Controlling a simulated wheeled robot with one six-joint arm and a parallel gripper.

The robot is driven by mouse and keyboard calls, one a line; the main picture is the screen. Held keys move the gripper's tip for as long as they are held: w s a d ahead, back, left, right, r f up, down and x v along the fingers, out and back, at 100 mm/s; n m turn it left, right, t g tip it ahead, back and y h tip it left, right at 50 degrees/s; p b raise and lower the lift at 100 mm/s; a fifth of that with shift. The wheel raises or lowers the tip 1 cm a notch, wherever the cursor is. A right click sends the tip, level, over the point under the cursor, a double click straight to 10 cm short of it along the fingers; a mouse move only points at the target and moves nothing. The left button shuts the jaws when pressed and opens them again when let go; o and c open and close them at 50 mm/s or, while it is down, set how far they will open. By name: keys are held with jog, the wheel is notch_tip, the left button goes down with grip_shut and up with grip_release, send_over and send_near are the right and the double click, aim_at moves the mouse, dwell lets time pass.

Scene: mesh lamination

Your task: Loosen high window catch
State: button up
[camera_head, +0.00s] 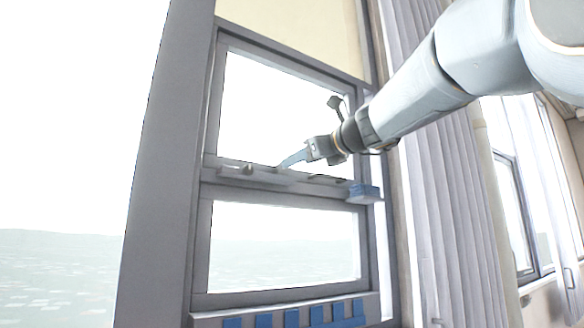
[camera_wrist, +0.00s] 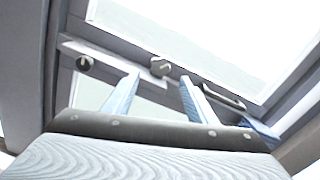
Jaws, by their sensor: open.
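The window (camera_head: 212,120) has an upper and a lower pane with a grey meeting rail between them. In the wrist view a small dark metal catch (camera_wrist: 160,67) sits on a pale plate on that rail. My gripper (camera_head: 284,165) reaches the rail from the right with its blue fingers. In the wrist view my gripper (camera_wrist: 158,81) is open, and the catch appears between and just beyond the two fingertips. No contact can be made out. In the head view the fingers partly cover the catch area.
A round knob (camera_wrist: 84,63) is on the rail left of the catch, and a dark bar handle (camera_wrist: 222,97) is to its right. A blue block (camera_head: 363,192) sits at the rail's right end. Blue blocks (camera_head: 290,318) line the sill. A pleated curtain (camera_head: 445,200) hangs right.

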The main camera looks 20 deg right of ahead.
aim_at(281, 170)
jog(key=w+m+p, duration=0.2)
jog(key=w+a+m+p, duration=0.1)
jog(key=w+m+p, duration=0.1)
jog(key=w, duration=0.1)
jog(key=w+a+m+p, duration=0.1)
jog(key=w+m+p, duration=0.1)
jog(key=w+m, duration=0.1)
jog(key=shift+w+a+r+p, duration=0.15)
jog(key=shift+w+r+p, duration=0.05)
jog(key=shift+p, duration=0.2)
dwell(0.3)
jog(key=c, duration=1.1)
